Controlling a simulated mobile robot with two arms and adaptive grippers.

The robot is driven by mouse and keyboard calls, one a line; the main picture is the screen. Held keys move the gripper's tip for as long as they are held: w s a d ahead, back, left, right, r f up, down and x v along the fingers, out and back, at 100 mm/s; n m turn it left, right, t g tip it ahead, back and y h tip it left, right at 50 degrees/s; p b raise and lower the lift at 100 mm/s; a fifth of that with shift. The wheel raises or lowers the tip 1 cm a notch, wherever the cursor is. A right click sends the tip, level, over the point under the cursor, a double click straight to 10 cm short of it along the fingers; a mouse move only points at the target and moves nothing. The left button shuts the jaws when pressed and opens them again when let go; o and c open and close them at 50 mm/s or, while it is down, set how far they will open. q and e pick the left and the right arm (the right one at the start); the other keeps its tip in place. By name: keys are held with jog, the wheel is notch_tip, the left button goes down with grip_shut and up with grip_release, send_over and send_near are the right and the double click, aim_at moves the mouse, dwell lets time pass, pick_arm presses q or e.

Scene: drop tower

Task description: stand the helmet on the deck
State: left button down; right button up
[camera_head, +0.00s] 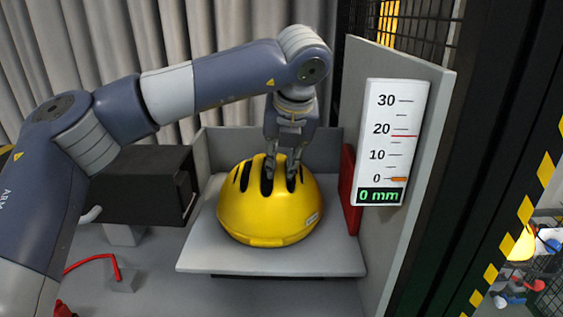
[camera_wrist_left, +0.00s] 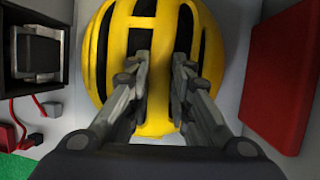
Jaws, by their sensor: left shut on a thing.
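A yellow helmet (camera_head: 267,208) with dark vent slots sits dome up on a light grey deck (camera_head: 270,262) in the head view. My left gripper (camera_head: 283,168) comes down on it from above. Its fingers are shut on the helmet's top, at the vents. In the left wrist view the helmet (camera_wrist_left: 215,50) fills the upper middle, with the fingers of my left gripper (camera_wrist_left: 161,80) on a yellow rib between dark slots. The helmet's underside is hidden, so I cannot tell if it touches the deck. My right gripper is not in view.
A white gauge (camera_head: 392,142) reading 0 mm is on the grey panel to the right. A red block (camera_head: 350,190) stands right of the deck, a black box (camera_head: 150,185) left of it. A red cable (camera_head: 95,262) lies front left.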

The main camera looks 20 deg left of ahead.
pick_arm(q)
jog(key=c, duration=1.4)
grip_release()
jog(key=shift+o, duration=0.2)
jog(key=v, duration=1.2)
